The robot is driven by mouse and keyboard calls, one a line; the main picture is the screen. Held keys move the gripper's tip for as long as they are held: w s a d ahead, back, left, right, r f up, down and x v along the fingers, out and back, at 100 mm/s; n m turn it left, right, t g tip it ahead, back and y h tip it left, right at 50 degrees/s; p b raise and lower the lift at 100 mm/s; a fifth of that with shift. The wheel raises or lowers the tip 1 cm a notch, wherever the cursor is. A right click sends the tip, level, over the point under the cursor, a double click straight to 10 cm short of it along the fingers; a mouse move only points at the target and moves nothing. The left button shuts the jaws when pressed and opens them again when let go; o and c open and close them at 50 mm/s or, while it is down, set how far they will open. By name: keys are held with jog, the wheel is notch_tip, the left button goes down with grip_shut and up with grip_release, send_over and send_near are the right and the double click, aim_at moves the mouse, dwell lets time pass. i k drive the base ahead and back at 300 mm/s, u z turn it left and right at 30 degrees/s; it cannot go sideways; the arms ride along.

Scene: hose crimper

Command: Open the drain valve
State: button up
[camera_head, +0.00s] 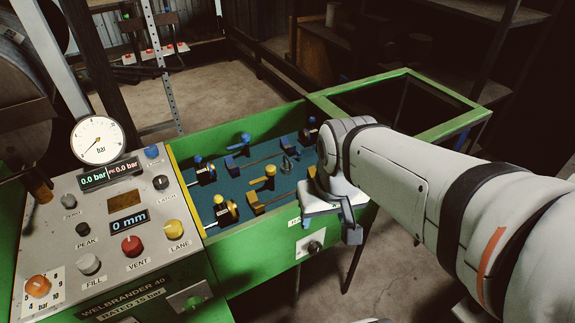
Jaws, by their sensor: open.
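A dark round knob (316,247) sits on a pale plate on the green front wall of the tank. It may be the drain valve. A small label (295,222) above and left of it is partly hidden, and I cannot read it. My gripper (352,234) is in front of the tank's front wall, to the right of the knob and slightly above it in the picture. The visible finger is dark grey, points downward and appears apart from the knob. The jaws are open and hold nothing visible. The other finger is mostly hidden.
The green tank (222,253) holds several blue and yellow clamps with rods. A control panel (100,212) with a gauge (98,140), displays and knobs stands at left; its displays read 0.0 bar and 0 mm. An empty green frame (452,125) extends at right. Floor is clear in front.

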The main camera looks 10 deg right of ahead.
aim_at(315, 248)
jog(key=u, duration=0.3)
jog(key=k, duration=1)
jog(key=z, duration=0.8)
